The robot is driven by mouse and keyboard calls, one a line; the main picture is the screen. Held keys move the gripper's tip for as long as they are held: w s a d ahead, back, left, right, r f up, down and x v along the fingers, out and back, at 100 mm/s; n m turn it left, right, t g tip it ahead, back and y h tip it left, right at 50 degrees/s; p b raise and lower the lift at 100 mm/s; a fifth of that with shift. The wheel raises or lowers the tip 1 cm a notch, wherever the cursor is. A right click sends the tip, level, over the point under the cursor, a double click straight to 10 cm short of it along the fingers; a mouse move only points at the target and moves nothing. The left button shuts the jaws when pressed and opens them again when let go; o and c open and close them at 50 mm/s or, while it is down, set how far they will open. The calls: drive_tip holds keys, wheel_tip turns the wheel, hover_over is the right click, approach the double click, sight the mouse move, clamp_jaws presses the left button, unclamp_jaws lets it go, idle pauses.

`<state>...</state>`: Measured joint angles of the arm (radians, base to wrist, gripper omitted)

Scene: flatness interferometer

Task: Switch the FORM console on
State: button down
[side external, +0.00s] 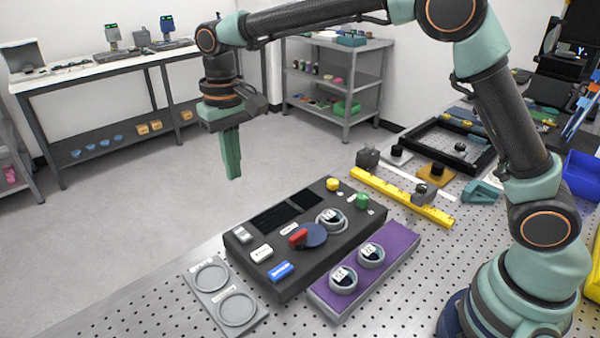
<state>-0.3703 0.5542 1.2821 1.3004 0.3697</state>
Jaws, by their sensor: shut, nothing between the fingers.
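A dark console box (330,245) sits on the perforated metal table. Its top carries two black display windows (287,213), a red lever on a blue round base (312,236), a blue rocker-like piece (281,271), a white piece (262,252), a grey-white switch-like piece (241,235), a yellow knob (333,184) and a green knob (362,200). The displays look dark. Labels are too small to read, so I cannot tell which control is the power switch. My gripper (234,178) is shut and empty, pointing down in the air, above and behind the console's left end.
A purple tray (398,248) with two round ringed parts (371,255) lies along the console's front. A grey plate with two ring recesses (263,318) lies at left. A yellow rail (395,196) and a black frame (440,128) stand to the right. Blue bin (582,176) at far right.

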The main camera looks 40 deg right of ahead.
sight(239, 231)
drive_tip(key=shift+w+a, duration=0.1)
drive_tip(key=shift+w, duration=0.55)
drive_tip(key=shift+f, duration=0.1)
wheel_tip(239, 231, down, 14)
idle(0.3)
drive_tip(key=shift+f, duration=0.2)
idle(0.3)
drive_tip(key=shift+s, duration=0.1)
drive_tip(key=shift+s+r, duration=0.25)
drive_tip(key=shift+s, duration=0.4)
drive_tip(key=shift+r, duration=0.1)
